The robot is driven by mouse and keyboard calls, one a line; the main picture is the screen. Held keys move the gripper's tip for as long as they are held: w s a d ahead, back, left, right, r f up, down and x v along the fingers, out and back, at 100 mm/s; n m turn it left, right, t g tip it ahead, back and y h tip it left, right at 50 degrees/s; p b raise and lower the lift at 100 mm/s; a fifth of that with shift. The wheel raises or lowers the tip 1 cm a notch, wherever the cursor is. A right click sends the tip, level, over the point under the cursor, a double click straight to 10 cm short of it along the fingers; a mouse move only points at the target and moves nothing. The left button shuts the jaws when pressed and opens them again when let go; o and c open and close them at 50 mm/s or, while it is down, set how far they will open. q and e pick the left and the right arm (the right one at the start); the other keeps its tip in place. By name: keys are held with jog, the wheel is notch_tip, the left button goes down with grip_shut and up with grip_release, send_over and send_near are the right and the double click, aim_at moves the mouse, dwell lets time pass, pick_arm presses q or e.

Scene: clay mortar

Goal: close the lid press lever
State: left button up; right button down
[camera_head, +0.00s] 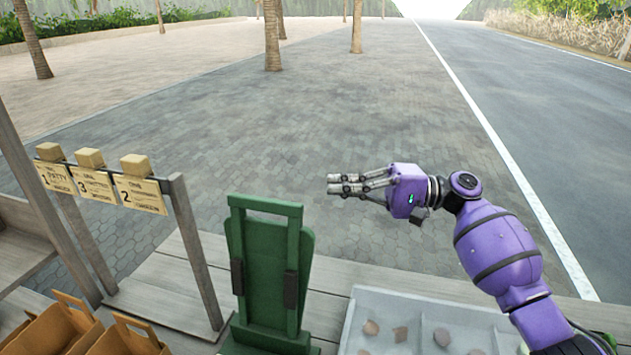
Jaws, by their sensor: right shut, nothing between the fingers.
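The green lid press (268,265) stands upright on the wooden counter at the lower middle. A green frame with a crossbar (265,205) at its top rises in front of a green back plate; I take this frame to be the lever, standing up. Black pads sit on its left and right sides. The lower part of the press runs near the bottom edge. My right gripper (334,184) is shut and empty. It appears to the right of the crossbar, apart from it, with its fingers pointing left. My left gripper is not in view.
A rack with order tickets (93,184) and wooden blocks stands at the left. Brown paper carriers (58,330) are at the lower left. A pale compartment tray (350,325) with several small pieces lies right of the press, under my right arm. Paved ground beyond is open.

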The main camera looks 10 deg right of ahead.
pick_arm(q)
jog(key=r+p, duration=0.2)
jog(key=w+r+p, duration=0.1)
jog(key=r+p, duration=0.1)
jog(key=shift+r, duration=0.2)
pick_arm(e)
jog(key=s+a+r, duration=0.1)
jog(key=s+a, duration=0.1)
jog(key=a, duration=0.8)
jog(key=shift+s+a, duration=0.2)
jog(key=shift+a, duration=0.2)
jog(key=shift+r, duration=0.1)
jog(key=shift+s+a, duration=0.1)
